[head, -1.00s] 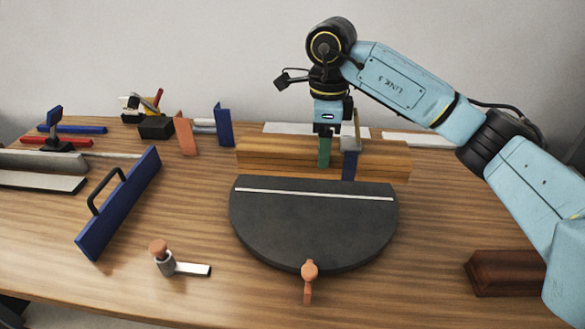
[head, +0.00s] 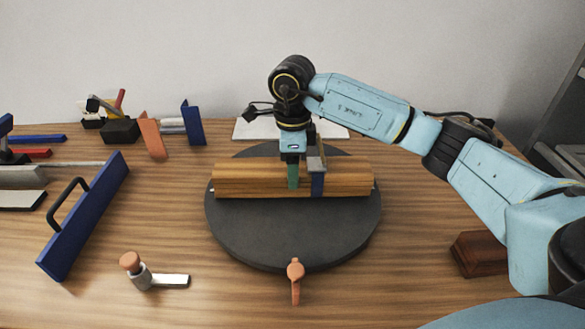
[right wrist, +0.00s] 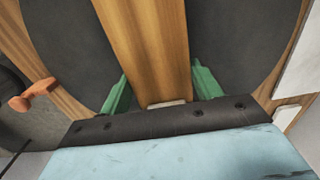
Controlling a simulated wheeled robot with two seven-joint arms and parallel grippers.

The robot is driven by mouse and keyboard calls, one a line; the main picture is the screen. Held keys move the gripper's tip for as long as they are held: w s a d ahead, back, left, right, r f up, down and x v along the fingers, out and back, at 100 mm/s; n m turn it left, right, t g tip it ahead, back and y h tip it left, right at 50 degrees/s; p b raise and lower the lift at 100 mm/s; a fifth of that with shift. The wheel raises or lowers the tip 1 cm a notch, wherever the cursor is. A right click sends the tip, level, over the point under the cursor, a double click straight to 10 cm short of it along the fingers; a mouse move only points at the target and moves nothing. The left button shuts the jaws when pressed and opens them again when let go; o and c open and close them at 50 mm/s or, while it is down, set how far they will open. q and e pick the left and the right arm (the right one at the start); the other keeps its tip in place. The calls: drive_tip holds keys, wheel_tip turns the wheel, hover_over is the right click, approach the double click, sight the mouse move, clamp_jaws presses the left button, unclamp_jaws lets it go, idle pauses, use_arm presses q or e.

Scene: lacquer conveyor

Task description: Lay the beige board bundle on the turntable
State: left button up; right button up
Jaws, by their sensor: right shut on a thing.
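The beige board bundle (head: 240,180), a long wood-coloured block, lies level across the middle of the dark grey round turntable (head: 290,240) in the head view. My right gripper (head: 293,176) grips it from above near its middle. In the right wrist view its green fingers (right wrist: 160,92) stand on either side of the bundle (right wrist: 150,45), with the turntable (right wrist: 225,40) beneath. I cannot tell whether the bundle touches the disc. A blue strip (head: 317,184) with a grey top hangs over the bundle's front beside the fingers. My left gripper is out of view.
An orange-knobbed piece (head: 295,275) stands at the turntable's front edge. A blue handled plate (head: 85,215) and an orange-topped clamp (head: 145,272) lie to the left. A dark red-brown block (head: 478,254) lies to the right. Front table space is mostly clear.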

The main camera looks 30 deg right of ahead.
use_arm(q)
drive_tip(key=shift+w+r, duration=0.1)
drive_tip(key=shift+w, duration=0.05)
use_arm(e)
drive_tip(key=shift+w+f, duration=0.1)
drive_tip(key=shift+f, duration=0.05)
drive_tip(key=shift+f, duration=0.1)
drive_tip(key=o, duration=1.7)
drive_tip(key=shift+f, duration=0.1)
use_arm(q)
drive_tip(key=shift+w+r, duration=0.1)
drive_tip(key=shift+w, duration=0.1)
use_arm(e)
drive_tip(key=shift+o, duration=0.2)
drive_tip(key=shift+r, duration=0.2)
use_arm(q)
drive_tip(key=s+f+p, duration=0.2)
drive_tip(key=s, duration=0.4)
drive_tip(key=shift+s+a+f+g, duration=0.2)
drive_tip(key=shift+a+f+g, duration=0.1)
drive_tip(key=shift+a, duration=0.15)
use_arm(e)
wheel_tip(320, 180, up, 12)
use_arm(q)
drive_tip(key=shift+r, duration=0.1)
use_arm(e)
drive_tip(key=shift+f, duration=0.1)
